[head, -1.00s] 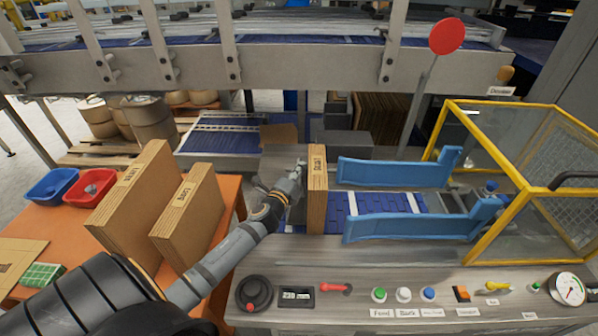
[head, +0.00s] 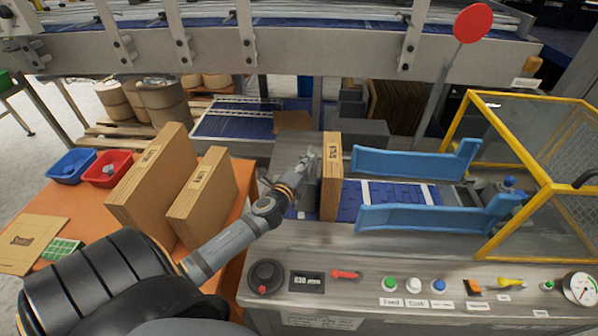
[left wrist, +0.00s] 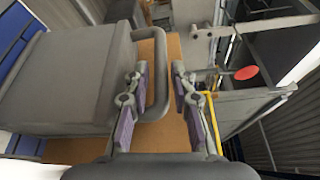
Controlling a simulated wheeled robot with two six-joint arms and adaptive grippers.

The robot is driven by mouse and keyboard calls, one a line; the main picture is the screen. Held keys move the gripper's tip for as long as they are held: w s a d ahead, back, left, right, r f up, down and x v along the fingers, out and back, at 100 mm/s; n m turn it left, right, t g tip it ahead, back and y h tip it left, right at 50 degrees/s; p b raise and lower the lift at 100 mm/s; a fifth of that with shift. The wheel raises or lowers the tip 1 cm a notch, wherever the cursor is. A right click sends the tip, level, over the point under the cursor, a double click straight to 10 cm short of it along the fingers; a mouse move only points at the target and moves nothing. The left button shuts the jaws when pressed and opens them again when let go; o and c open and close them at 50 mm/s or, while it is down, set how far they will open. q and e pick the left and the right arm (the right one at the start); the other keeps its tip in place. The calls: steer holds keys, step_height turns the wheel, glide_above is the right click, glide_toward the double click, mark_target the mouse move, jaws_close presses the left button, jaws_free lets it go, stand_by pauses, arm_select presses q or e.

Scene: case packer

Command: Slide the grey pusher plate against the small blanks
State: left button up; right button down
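The small blanks (head: 331,178) stand upright as a brown stack at the left end of the blue rails. My left gripper (head: 309,160) is just left of the stack's top in the head view. In the left wrist view a grey block with a looped grey handle (left wrist: 162,78), apparently the pusher plate (left wrist: 75,80), fills the left side. My left gripper's fingers (left wrist: 167,98) are apart, with the handle bar between them; I cannot tell if they touch it. The plate is hard to make out in the head view. My right gripper is not in view.
Two blue rails (head: 410,163) flank the blue conveyor right of the stack. A yellow-framed guard (head: 545,165) stands at right. A control panel with buttons (head: 414,285) runs along the front. Larger cartons (head: 150,180) and red and blue bins (head: 107,168) sit on the orange table.

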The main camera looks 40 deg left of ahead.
arm_select(q)
steer(key=s+d, duration=0.1)
steer(key=s, duration=0.7)
steer(key=shift+s+d+r, duration=0.3)
